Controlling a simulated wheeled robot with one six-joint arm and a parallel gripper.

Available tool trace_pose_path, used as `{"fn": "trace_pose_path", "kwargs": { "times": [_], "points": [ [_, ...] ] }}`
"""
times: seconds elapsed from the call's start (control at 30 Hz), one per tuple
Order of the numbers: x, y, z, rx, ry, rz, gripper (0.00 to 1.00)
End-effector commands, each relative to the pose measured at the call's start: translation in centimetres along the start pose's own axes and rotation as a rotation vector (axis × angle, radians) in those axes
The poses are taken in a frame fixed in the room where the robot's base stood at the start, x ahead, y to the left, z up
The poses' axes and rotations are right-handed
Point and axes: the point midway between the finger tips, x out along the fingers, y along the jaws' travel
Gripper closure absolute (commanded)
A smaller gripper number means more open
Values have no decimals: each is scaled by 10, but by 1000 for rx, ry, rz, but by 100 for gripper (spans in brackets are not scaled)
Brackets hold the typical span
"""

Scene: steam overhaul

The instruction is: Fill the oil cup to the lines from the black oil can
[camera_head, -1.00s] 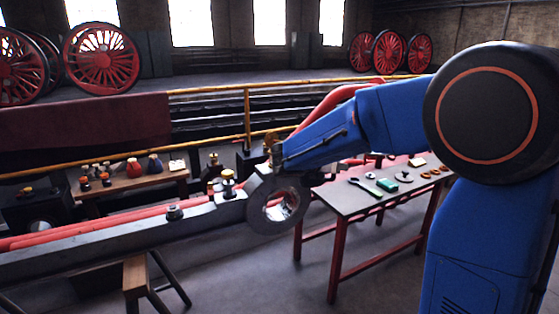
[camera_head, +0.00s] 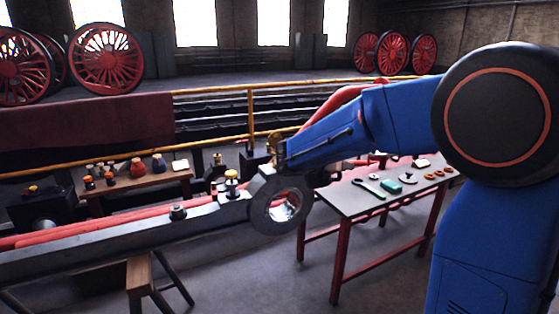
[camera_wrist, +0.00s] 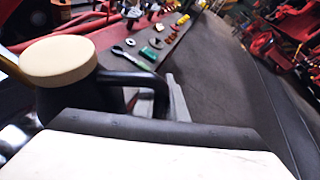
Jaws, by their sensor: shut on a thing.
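The oil can is black with a cream lid (camera_wrist: 58,62) and a dark looped handle (camera_wrist: 135,78), at the left of the wrist view. My gripper (camera_wrist: 172,98) is shut on the can at its handle; a grey finger shows beside it. In the head view my blue arm reaches left to the rod's big end; the jaws and can are not clearly visible there. The oil cup (camera_head: 232,184), small with a brass-coloured top, stands on the rod just left of the round big end. Its fill lines and oil level are too small to tell.
The long grey rod (camera_head: 110,242) rests on a wooden trestle (camera_head: 139,275). A red-legged table (camera_head: 346,204) with a wrench and small parts stands right. A low bench (camera_head: 125,187) holds a red can, a blue can and bottles. A yellow rail (camera_head: 250,118) runs behind.

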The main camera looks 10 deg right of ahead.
Motion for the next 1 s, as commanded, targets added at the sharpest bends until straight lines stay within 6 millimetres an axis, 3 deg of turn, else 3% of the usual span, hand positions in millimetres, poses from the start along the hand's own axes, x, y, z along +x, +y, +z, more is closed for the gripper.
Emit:
{"fn": "trace_pose_path", "kwargs": {
  "times": [1.0],
  "points": [
    [-6,-5,14,-51,-1,-21,100]
  ]
}}
